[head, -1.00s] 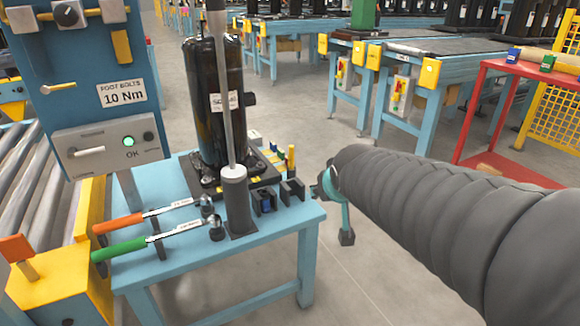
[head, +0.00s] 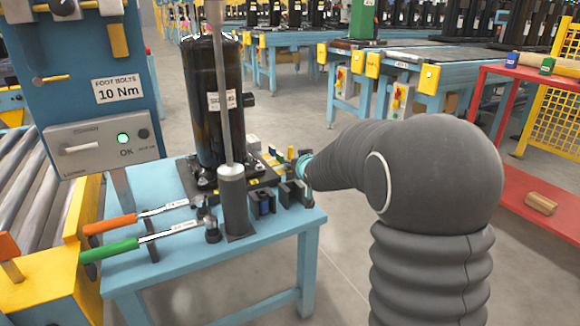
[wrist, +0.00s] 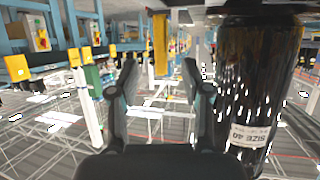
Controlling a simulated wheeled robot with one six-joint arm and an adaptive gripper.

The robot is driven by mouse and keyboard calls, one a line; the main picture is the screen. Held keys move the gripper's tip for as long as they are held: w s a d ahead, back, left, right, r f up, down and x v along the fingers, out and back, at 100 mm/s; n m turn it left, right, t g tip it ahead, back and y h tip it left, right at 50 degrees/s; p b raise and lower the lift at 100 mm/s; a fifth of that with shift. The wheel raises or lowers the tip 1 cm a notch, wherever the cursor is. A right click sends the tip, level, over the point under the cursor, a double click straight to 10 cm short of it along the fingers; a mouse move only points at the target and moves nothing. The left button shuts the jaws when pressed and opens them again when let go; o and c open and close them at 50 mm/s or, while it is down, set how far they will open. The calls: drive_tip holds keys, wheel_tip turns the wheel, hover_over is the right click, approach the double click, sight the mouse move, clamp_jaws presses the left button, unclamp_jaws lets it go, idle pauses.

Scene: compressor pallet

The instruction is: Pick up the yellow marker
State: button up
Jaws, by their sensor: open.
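The yellow marker (head: 290,153) stands upright at the right side of the blue table, just behind the dark holder blocks; its lower part is hidden. My gripper (head: 301,168) is beside it at the table's right edge, its fingers mostly hidden in the head view. In the wrist view, which looks upside down, my gripper (wrist: 160,82) has its two fingers spread with nothing between their tips. A yellow upright bar (wrist: 160,45), likely the marker, shows beyond the fingers, between them in the picture. I cannot tell the remaining distance.
A tall black compressor (head: 213,100) stands on the table (head: 190,270); it also shows close by the right finger in the wrist view (wrist: 258,80). A grey post (head: 234,200), dark holder blocks (head: 262,202) and two torque wrenches share the table. Floor right of it is open.

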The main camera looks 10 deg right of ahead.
drive_tip(key=shift+x, duration=4.65)
drive_tip(key=shift+r, duration=0.2)
clamp_jaws()
